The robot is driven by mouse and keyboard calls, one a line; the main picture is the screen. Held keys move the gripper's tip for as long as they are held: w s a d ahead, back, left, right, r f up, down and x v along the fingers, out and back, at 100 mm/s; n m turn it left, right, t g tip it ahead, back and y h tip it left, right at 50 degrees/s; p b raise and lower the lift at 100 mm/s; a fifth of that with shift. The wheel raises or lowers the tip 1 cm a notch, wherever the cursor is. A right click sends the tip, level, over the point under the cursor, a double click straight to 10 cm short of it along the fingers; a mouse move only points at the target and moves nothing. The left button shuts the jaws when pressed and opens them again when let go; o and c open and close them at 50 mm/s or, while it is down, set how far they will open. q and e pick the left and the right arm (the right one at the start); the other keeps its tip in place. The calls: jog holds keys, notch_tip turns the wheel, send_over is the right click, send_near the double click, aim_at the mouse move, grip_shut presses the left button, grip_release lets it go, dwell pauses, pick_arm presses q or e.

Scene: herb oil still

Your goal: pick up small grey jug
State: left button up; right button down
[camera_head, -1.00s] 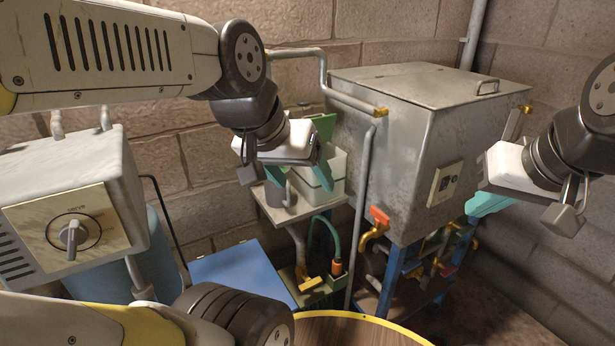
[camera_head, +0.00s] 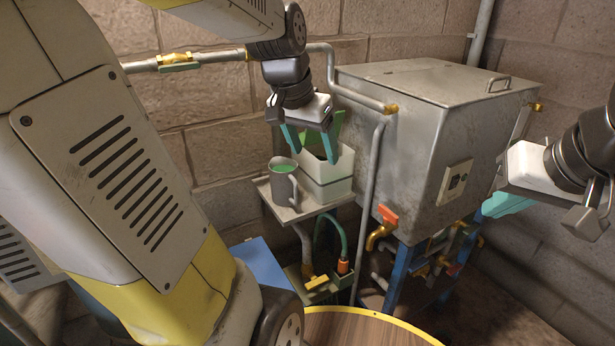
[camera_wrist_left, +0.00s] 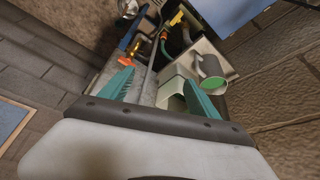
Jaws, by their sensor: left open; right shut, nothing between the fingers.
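The small grey jug (camera_head: 283,181), with green inside its rim, stands upright on a small metal shelf (camera_head: 305,214) left of the big metal tank. It also shows in the left wrist view (camera_wrist_left: 211,70), beyond and right of the fingers. My left gripper (camera_head: 311,140) is open and empty, above and a little right of the jug, over a white box. In the left wrist view its teal fingers (camera_wrist_left: 158,88) are apart with the jug outside them. My right gripper (camera_head: 498,203) is shut and empty at the right, in front of the tank's right side.
The metal tank (camera_head: 435,120) and a vertical pipe (camera_head: 368,215) stand to the right. A wall pipe with a brass valve (camera_head: 178,60) runs behind. A round wooden top (camera_head: 365,330) is below.

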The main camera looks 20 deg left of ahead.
aim_at(293, 177)
pick_arm(q)
jog(key=w+a+f+m+g, duration=0.1)
jog(key=w+a+f, duration=0.2)
jog(key=w+f, duration=0.1)
jog(key=w+a+f+m+g+y, duration=0.1)
jog(key=w+a+f+m+g, duration=0.1)
jog(key=w+f, duration=0.3)
jog(key=w+a+f+m+g, duration=0.1)
jog(key=w+a+f+m, duration=0.1)
jog(key=w+a+f, duration=0.3)
jog(key=shift+w+a+f, duration=0.1)
jog(key=shift+w+f, duration=0.1)
jog(key=shift+f, duration=1.3)
jog(key=shift+s+f, duration=0.1)
jog(key=shift+f, duration=0.25)
notch_tip(293, 177, down, 7)
jog(key=shift+a+r, duration=0.1)
grip_shut()
